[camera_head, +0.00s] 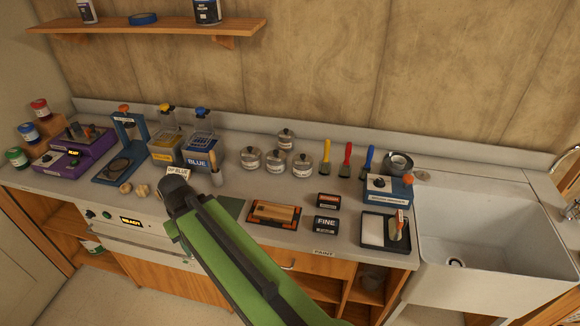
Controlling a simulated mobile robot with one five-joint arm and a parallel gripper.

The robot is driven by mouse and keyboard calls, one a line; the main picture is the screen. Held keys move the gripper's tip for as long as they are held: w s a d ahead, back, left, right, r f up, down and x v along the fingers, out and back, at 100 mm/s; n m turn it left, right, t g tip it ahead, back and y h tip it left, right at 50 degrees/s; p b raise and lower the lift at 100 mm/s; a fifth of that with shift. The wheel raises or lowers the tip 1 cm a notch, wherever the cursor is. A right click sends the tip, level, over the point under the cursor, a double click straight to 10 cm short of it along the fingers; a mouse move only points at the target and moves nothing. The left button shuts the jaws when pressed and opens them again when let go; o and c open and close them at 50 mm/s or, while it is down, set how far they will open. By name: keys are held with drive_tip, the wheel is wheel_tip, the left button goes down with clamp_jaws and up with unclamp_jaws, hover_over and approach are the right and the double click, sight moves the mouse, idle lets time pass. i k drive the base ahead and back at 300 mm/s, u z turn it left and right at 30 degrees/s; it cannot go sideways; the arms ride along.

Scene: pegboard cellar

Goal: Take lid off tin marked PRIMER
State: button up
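Several small silver tins with knobbed lids stand grouped on the counter: a back tin (286,140), a left tin (250,159), a middle tin (276,162) and a right tin (303,166). Each seems to have its lid on. Their white labels are too small to read, so I cannot tell which is marked PRIMER. My green arm reaches up from the bottom, and my gripper (174,186) is left of the tins and nearer the front edge, apart from them. Its fingers are not clear, so I cannot tell whether it is open or shut.
Red (346,160) and blue (367,162) handled tools stand right. A wooden block tray (274,214) and FINE box (326,225) lie in front. The sink (480,215) is far right.

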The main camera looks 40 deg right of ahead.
sight(276, 157)
drive_tip(key=k, duration=0.9)
drive_tip(key=u, duration=0.75)
drive_tip(key=i, duration=1.95)
drive_tip(key=z, duration=0.7)
